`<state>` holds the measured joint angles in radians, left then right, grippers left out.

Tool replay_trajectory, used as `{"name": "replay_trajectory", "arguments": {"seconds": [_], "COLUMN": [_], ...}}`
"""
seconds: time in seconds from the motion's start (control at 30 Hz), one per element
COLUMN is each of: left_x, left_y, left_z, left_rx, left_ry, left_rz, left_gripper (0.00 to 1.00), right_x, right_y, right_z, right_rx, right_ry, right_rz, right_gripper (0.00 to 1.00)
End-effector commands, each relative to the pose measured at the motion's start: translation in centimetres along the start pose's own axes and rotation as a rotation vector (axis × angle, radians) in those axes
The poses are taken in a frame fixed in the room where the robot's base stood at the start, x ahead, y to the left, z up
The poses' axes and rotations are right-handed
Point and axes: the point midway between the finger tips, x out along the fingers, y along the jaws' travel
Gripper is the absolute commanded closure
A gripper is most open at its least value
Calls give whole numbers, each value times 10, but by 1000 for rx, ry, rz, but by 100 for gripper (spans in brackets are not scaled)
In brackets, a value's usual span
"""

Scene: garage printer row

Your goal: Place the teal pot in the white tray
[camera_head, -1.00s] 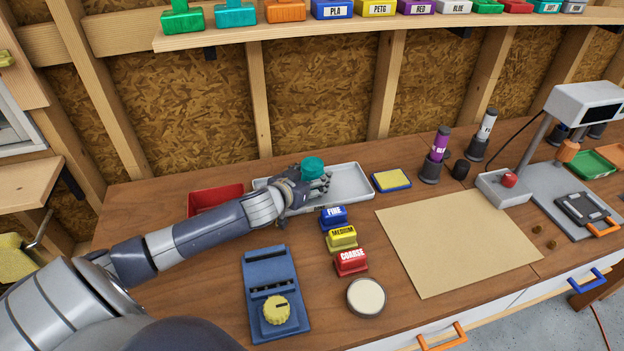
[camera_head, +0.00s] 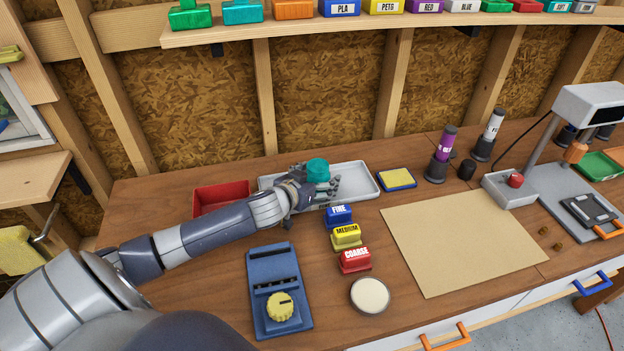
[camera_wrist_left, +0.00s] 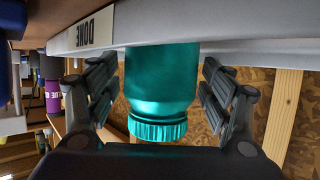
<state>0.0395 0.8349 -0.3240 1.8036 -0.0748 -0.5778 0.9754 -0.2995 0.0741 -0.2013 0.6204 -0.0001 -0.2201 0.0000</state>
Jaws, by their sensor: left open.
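The teal pot (camera_head: 318,167) is upright, with its ribbed lid on top, over the white tray (camera_head: 362,178) in the head view. In the left wrist view, which is turned upside down, the pot (camera_wrist_left: 160,85) is between the fingers of my left gripper (camera_wrist_left: 160,95). The fingers are open, with gaps on both sides of the pot. The pot's base meets the tray's rim (camera_wrist_left: 255,52) in that view, and its underside is hidden. The tray has a DONE label (camera_wrist_left: 85,33). My left gripper also shows in the head view (camera_head: 320,187). My right gripper is out of view.
A red bin (camera_head: 221,196) stands just left of the tray, and a yellow-and-blue pad (camera_head: 397,179) to its right. FINE (camera_head: 339,214), MEDIUM (camera_head: 346,235) and COARSE (camera_head: 355,259) blocks sit in front. A tan mat (camera_head: 460,240) lies bare at the right.

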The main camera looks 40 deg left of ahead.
Motion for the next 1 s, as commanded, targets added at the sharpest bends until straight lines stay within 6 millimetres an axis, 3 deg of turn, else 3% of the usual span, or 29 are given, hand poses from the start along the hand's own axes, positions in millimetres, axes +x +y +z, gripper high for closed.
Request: {"name": "replay_trajectory", "arguments": {"seconds": [0.17,0.7,1.0], "left_x": [-17,-101,-120], "left_y": [0,0,0], "left_z": [1,1,-1], "left_rx": [1,0,0], "left_ry": [-2,-2,0], "left_rz": [0,0,0], "left_gripper": [26,26,26], "right_x": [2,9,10], "right_y": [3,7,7], "right_z": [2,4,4], "right_rx": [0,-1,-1], "right_ry": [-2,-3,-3], "right_rz": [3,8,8], "right_gripper": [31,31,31]}}
